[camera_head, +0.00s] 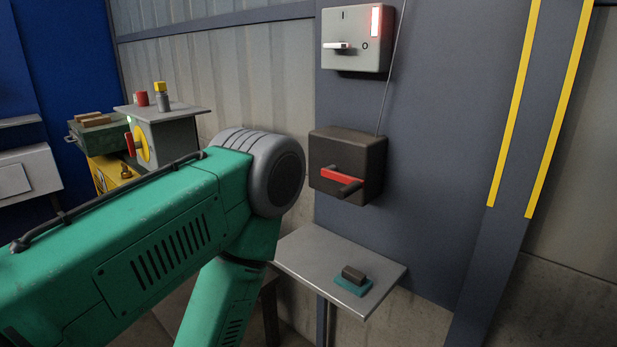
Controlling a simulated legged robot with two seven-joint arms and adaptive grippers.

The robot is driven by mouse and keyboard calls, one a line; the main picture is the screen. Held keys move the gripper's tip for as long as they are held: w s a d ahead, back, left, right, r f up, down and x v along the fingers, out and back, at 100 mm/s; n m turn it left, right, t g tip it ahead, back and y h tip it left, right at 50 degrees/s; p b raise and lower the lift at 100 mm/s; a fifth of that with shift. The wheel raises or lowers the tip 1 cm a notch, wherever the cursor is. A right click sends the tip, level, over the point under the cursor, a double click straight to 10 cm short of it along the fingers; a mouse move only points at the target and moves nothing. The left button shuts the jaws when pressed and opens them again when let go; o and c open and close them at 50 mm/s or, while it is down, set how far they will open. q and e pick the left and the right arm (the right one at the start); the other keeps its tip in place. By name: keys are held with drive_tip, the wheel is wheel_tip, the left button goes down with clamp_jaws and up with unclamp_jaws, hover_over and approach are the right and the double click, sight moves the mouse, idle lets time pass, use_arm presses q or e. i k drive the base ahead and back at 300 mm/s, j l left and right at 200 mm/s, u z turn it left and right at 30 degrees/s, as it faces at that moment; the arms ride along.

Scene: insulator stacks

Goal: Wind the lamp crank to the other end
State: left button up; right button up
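A crank with a red arm (342,174) and a dark grip (349,187) sits on the front of a dark box (334,144) on the grey wall panel. The red arm lies nearly level, with the grip at its right part, sticking outward. A thin cable rises from this box past a light grey switch box (355,22). That box has a pale lever (337,45), I and O marks and a lit red-and-white indicator (375,21). Neither of my grippers is in view, and nothing visible touches the crank.
My green arm with its grey joint fills the left foreground. A small shelf (388,279) below the crank holds a dark block on a teal base (353,283). At left stands a grey box with a yellow disc (142,143) and red handle. Space before the crank looks clear.

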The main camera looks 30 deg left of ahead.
sight(353, 184)
drive_tip(key=u, duration=0.7)
